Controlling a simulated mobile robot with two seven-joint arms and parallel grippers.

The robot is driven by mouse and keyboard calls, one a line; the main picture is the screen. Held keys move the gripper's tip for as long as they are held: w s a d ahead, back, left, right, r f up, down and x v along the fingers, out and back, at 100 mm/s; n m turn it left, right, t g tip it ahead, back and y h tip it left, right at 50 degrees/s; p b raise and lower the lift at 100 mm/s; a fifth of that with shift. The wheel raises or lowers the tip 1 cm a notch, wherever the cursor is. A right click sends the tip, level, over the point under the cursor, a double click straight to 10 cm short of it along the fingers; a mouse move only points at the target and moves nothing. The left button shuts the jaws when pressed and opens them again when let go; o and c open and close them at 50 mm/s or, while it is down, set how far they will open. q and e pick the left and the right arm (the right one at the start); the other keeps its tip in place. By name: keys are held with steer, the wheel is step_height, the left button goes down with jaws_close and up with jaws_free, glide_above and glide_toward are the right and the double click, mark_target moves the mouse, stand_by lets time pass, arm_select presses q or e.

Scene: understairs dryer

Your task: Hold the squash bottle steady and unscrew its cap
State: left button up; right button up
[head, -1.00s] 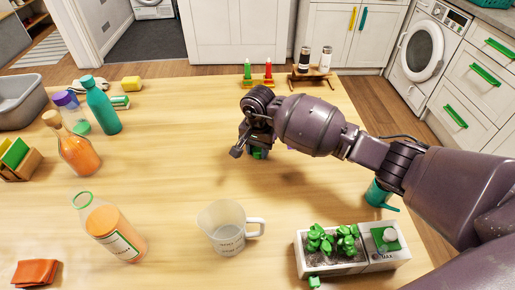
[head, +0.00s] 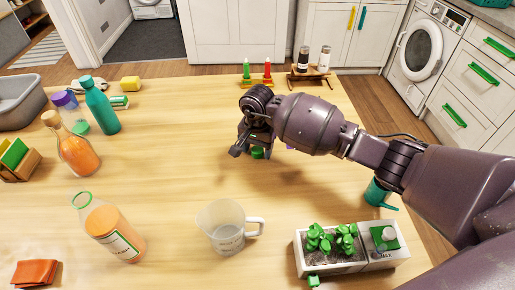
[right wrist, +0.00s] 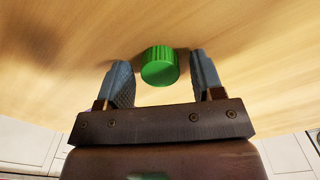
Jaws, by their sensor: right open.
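The squash bottle (head: 112,232) stands upright at the front left of the table in the head view, with orange liquid, a pale label and a green-rimmed open neck without a cap. A round green cap (right wrist: 159,66) shows between the fingers of my right gripper (right wrist: 163,80), with a gap on each side. The gripper is open. In the head view the cap (head: 257,153) shows just below the right gripper (head: 248,146), at or near the tabletop, far from the bottle. My left gripper is not in view.
A measuring jug (head: 228,228) and a planter (head: 330,250) stand at the front. Another orange bottle (head: 75,150), a teal bottle (head: 100,107) and a grey tub (head: 20,103) are at the left. The table's middle is mostly clear.

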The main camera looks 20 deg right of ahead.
mark_target(257, 150)
step_height(257, 150, up, 12)
steer(key=p, duration=0.1)
steer(key=shift+p, duration=0.3)
steer(key=shift+f, duration=0.1)
